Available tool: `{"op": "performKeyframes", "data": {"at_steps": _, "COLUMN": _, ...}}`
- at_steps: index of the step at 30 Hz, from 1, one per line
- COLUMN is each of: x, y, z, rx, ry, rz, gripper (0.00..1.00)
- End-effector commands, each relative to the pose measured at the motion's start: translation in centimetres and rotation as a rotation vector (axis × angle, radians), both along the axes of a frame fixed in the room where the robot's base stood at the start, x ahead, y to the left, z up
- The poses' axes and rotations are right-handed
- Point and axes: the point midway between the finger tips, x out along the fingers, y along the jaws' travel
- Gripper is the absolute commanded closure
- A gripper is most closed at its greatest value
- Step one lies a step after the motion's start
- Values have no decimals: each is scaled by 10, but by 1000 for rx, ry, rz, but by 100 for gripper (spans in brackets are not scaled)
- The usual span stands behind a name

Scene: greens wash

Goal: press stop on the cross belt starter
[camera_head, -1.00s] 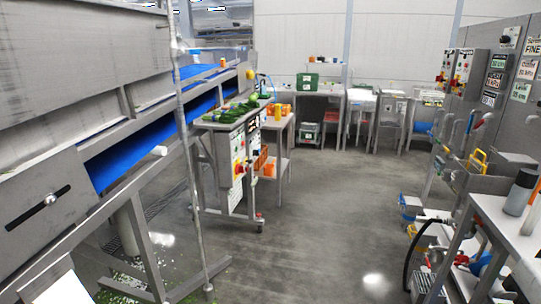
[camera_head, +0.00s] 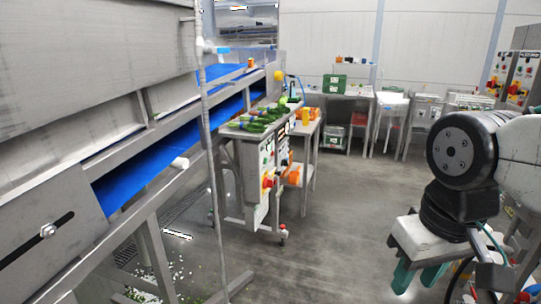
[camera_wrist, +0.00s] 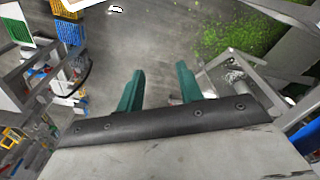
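A grey control box (camera_head: 267,165) with a red knob on yellow and small buttons hangs on the side of the cart in the head view. Two more grey starter boxes stand on the right wall, a nearer one (camera_head: 522,72) and a farther one (camera_head: 499,74), with red and green controls. Their labels are too small to read, so I cannot tell which is the cross belt starter. My gripper (camera_head: 418,276) is at the lower right, fingers pointing down, apart from all the boxes. In the wrist view its two teal fingers (camera_wrist: 160,70) are spread with nothing between them.
A conveyor with a blue belt (camera_head: 150,180) runs along the left, with a thin upright pipe (camera_head: 212,150) before it. Green vegetables (camera_head: 262,117) lie on the cart. Tables line the back wall. The middle floor (camera_head: 330,220) is clear. Green scraps (camera_wrist: 235,35) litter the floor.

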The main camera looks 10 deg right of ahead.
Motion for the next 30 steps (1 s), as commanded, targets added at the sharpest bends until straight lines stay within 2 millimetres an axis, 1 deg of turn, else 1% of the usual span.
{"op": "performKeyframes", "data": {"at_steps": 14, "x": 0, "y": 0, "z": 0, "rx": 0, "ry": 1, "rz": 0, "gripper": 64}}
{"op": "performKeyframes", "data": {"at_steps": 15, "x": 0, "y": 0, "z": 0, "rx": 0, "ry": 1, "rz": 0, "gripper": 66}}
{"op": "performKeyframes", "data": {"at_steps": 17, "x": 0, "y": 0, "z": 0, "rx": 0, "ry": 1, "rz": 0, "gripper": 83}}
{"op": "performKeyframes", "data": {"at_steps": 18, "x": 0, "y": 0, "z": 0, "rx": 0, "ry": 1, "rz": 0, "gripper": 94}}
{"op": "performKeyframes", "data": {"at_steps": 19, "x": 0, "y": 0, "z": 0, "rx": 0, "ry": 1, "rz": 0, "gripper": 100}}
{"op": "performKeyframes", "data": {"at_steps": 30, "x": 0, "y": 0, "z": 0, "rx": 0, "ry": 0, "rz": 0, "gripper": 100}}
